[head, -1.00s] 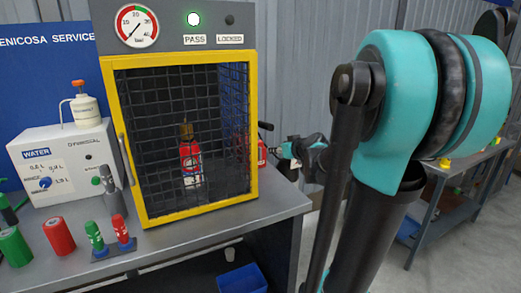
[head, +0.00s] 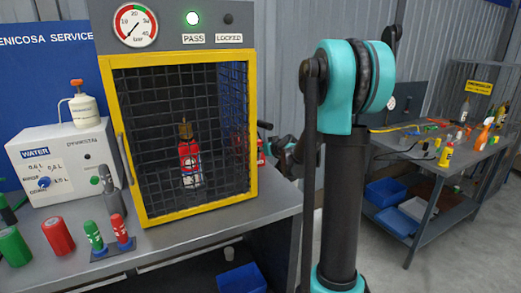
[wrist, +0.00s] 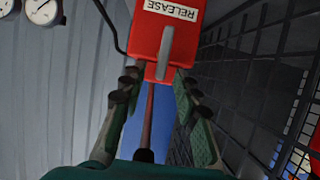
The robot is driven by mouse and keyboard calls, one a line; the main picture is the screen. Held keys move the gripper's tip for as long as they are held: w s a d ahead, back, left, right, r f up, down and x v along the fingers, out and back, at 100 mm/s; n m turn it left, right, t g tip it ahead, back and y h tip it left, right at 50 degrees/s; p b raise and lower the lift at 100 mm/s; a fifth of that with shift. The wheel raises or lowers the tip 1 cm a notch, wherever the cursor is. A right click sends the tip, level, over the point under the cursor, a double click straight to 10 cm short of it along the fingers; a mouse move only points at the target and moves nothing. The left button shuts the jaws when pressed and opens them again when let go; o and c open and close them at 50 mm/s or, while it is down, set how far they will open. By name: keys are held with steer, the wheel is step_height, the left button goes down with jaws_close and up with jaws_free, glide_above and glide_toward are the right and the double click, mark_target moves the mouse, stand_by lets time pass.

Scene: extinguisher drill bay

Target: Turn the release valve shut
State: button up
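The release valve is a red box (wrist: 195,15) with an upside-down RELEASE label (wrist: 172,9) and a grey lever (wrist: 165,50), at the top middle of the wrist view. The lever points down in that picture, toward my gripper (wrist: 158,78). My gripper is open, with one dark finger on each side of the lever's lower end. Gaps show on both sides, and I cannot tell how deep the lever sits between the fingers.
The yellow-framed mesh cage (head: 252,150) holds a red extinguisher (head: 189,160). Its lit green lamp (head: 193,18) is above PASS. A pressure gauge (head: 135,25) is at top left. Dark mesh (wrist: 250,80) stands close to the right of my gripper. A cluttered bench (head: 440,180) is at right.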

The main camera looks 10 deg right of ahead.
steer(key=shift+w+a+f, duration=0.2)
steer(key=shift+w+f, duration=0.05)
steer(key=shift+w, duration=0.25)
steer(key=shift+c, duration=0.5)
jaws_close()
steer(key=shift+d, duration=0.1)
steer(key=d+f+m+y, duration=0.1)
steer(key=m+y, duration=0.1)
steer(key=m, duration=0.2)
steer(key=d+f+m+y, duration=0.1)
steer(key=m+y, duration=0.2)
steer(key=m, duration=0.2)
steer(key=w+f+m+y, duration=0.1)
steer(key=m+y, duration=0.1)
steer(key=m, duration=0.2)
steer(key=shift+d+t+y, duration=0.3)
steer(key=shift+d+t, duration=0.1)
steer(key=shift+m, duration=0.3)
